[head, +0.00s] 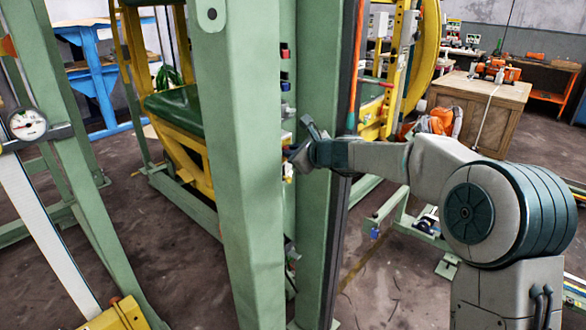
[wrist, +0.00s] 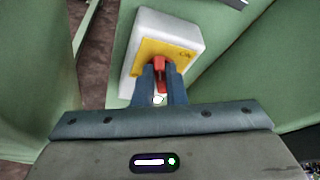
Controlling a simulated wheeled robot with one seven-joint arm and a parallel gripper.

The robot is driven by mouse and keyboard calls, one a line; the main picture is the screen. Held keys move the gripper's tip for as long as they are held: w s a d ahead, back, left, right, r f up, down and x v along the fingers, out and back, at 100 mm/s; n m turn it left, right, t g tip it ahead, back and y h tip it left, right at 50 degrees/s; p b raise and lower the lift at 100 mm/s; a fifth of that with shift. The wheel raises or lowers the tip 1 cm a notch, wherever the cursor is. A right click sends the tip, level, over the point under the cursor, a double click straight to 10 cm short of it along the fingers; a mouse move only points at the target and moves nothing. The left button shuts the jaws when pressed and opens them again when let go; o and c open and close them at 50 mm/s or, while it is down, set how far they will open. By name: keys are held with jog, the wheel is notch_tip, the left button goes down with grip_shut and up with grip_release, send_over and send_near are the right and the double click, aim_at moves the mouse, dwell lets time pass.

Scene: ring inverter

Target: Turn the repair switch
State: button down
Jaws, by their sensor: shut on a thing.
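The repair switch is a red handle (wrist: 158,66) on a yellow plate (wrist: 178,58), fixed to a white box (wrist: 158,24) in the wrist view. My gripper (wrist: 160,88) has its two blue-grey fingers closed on the red handle, which shows between and just beyond the fingertips. In the head view my gripper (head: 292,152) reaches in between two green posts. The left post hides the switch and most of the fingers there.
A wide green post (head: 238,160) stands left of my gripper and another green post (head: 318,230) stands close by it. A yellow frame with a dark green pad (head: 178,112) is behind. A wooden cabinet (head: 450,110) stands at the back right.

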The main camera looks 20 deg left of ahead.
jog(key=n+t+b, duration=0.1)
jog(key=n+b, duration=0.2)
jog(key=b, duration=0.6)
jog(key=f+n+t+b, duration=0.1)
jog(key=n+t+b, duration=0.1)
jog(key=b, duration=0.7)
jog(key=s+f+n+t+y+b, duration=0.1)
jog(key=n+b, duration=0.3)
jog(key=b, duration=0.5)
jog(key=shift+s+a+f+n+t, duration=0.15)
jog(key=shift+a+n+t, duration=0.2)
jog(key=shift+t, duration=0.25)
jog(key=shift+n+b, duration=0.25)
jog(key=shift+b, duration=0.05)
jog(key=c, duration=1.5)
grip_release()
jog(key=shift+d, duration=0.15)
